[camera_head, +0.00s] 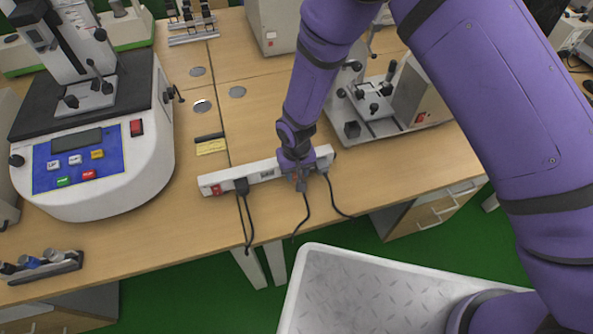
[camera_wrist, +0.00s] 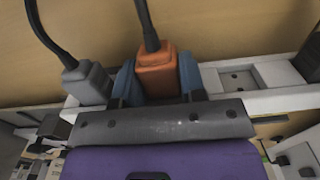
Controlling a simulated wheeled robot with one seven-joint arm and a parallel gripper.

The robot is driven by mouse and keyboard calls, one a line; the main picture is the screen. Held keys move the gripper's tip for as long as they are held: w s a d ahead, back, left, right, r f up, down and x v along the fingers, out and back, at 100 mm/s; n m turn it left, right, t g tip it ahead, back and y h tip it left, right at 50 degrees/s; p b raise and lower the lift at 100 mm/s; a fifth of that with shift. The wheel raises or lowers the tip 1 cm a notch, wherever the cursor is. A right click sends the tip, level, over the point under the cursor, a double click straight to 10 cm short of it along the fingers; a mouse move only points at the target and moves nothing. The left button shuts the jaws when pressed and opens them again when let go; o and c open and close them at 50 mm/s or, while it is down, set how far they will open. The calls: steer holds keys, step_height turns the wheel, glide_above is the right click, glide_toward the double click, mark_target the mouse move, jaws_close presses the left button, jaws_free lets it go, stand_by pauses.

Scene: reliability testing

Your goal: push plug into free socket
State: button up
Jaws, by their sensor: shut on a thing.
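My gripper (camera_head: 298,172) is over the right part of a white power strip (camera_head: 222,184) on the wooden bench. In the wrist view, its two blue fingers (camera_wrist: 157,82) are shut on the sides of an orange plug (camera_wrist: 157,68), whose black cable leads away. The orange plug is at the strip, but its front is hidden, so I cannot tell whether it is seated. A grey plug (camera_wrist: 85,82) stands in the strip beside it. An empty socket (camera_wrist: 238,80) shows on the other side. A black plug (camera_head: 241,186) sits nearer the strip's red switch (camera_head: 214,189).
A large white instrument (camera_head: 100,170) with a blue panel stands on the left. Another device (camera_head: 415,95) stands behind and right of the strip. Cables hang over the bench's front edge. A yellow label (camera_head: 211,147) lies behind the strip.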

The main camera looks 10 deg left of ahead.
steer(key=shift+w+a+r, duration=0.15)
steer(key=shift+w, duration=0.3)
steer(key=shift+w+a+r, duration=0.1)
steer(key=shift+w+a, duration=0.05)
steer(key=shift+w, duration=0.25)
steer(key=shift+s+d, duration=0.25)
steer(key=shift+s, duration=0.25)
steer(key=shift+s+d+f, duration=0.15)
steer(key=shift+s+d, duration=0.3)
steer(key=shift+s, duration=0.4)
steer(key=shift+s+d+f, duration=0.1)
steer(key=shift+s+d, duration=0.3)
steer(key=shift+s, duration=0.45)
steer(key=shift+s, duration=0.1)
